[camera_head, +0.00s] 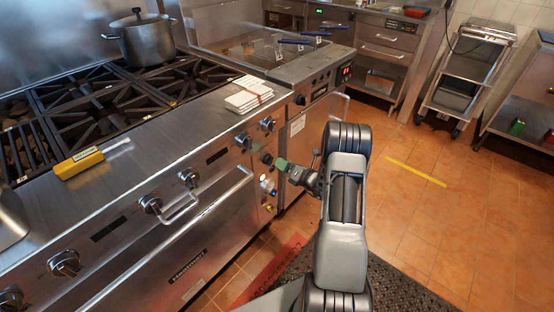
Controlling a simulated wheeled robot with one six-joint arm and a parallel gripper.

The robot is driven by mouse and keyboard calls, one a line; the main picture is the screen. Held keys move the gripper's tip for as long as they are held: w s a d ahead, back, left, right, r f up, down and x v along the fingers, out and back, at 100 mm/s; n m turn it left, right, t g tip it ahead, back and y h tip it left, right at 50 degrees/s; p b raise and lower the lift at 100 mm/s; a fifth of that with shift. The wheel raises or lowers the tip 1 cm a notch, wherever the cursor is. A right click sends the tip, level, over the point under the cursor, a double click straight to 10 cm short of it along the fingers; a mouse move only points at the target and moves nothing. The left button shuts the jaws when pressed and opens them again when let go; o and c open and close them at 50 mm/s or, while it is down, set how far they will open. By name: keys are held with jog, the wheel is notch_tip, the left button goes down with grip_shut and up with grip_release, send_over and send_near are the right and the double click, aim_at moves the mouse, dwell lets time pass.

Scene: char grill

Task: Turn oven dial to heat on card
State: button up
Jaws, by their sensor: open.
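The oven range (115,185) stands at the left with several dark dials along its steel front. One dial (267,158) sits on the narrow control panel at the range's right end, above a small lit light (264,177). My gripper (276,162) is open in front of this panel, close to that dial. A greenish part shows at the gripper. I cannot tell whether the fingers touch or surround the dial. A white card (298,124) is on the front to the right of the range; its writing is too small to read. My arm hides part of the front there.
A pot (142,39) stands on the back burners. An oven handle (175,240) juts out. A dark mat (395,285) lies below my arm.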

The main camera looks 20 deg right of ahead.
jog(key=v, duration=0.8)
jog(key=shift+p, duration=0.35)
jog(key=shift+s, duration=0.1)
